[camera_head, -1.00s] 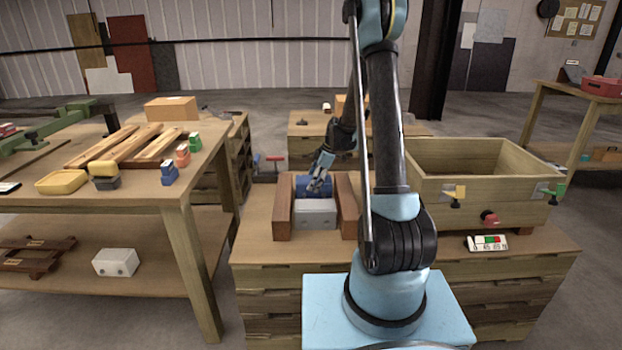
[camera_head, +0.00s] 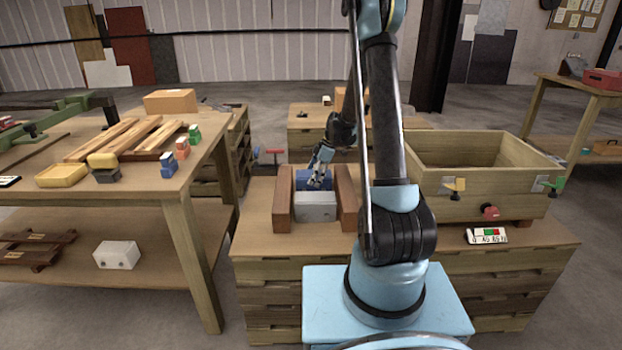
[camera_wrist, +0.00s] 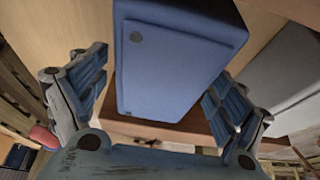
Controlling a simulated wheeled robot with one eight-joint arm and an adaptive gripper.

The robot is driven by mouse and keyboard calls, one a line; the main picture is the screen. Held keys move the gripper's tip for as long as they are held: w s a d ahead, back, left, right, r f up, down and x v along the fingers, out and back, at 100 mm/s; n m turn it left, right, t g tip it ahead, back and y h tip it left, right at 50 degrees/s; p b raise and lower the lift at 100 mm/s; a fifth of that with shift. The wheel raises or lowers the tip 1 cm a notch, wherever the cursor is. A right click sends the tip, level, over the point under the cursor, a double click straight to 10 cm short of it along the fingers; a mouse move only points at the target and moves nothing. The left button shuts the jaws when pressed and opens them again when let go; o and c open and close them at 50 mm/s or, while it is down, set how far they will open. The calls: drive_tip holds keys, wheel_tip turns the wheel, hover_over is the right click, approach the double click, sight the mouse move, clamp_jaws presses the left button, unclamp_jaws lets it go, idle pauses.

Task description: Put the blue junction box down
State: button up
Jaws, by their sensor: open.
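The blue junction box (camera_wrist: 172,62) sits between two upright brown wooden boards, behind a white box (camera_head: 316,207) in the head view. In that view only part of the blue box (camera_head: 304,180) shows behind my gripper (camera_head: 320,172). In the wrist view my gripper (camera_wrist: 150,98) is open, with one finger on each side of the blue box. A gap shows at the left finger; the right finger is close to the box, and I cannot tell whether it touches.
The left board (camera_head: 283,206) and right board (camera_head: 346,198) flank the boxes closely. An open wooden crate (camera_head: 480,205) stands to the right on the same bench. A table (camera_head: 130,185) with wooden slats and small coloured blocks is at the left.

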drive_tip(key=v, duration=1.1)
drive_tip(key=shift+r, duration=0.1)
drive_tip(key=s+d+r+m+h, duration=0.1)
drive_tip(key=s+d+r+m, duration=0.15)
drive_tip(key=s, duration=0.45)
drive_tip(key=s+d+r+m+t, duration=0.1)
drive_tip(key=s+d+r+m, duration=0.1)
drive_tip(key=s+r+m, duration=0.3)
drive_tip(key=s+d+r+m+h, duration=0.1)
drive_tip(key=s+d+r, duration=0.1)
drive_tip(key=s, duration=0.6)
drive_tip(key=s+d+f+m+h, duration=0.1)
drive_tip(key=s+d+f+m, duration=0.1)
drive_tip(key=s, duration=0.7)
drive_tip(key=s+d+f+m+t+h, duration=0.1)
drive_tip(key=s+d+f+m, duration=0.2)
drive_tip(key=s+m, duration=0.4)
drive_tip(key=s+f, duration=0.1)
drive_tip(key=s, duration=0.2)
drive_tip(key=shift+f, duration=0.3)
drive_tip(key=shift+s, duration=0.1)
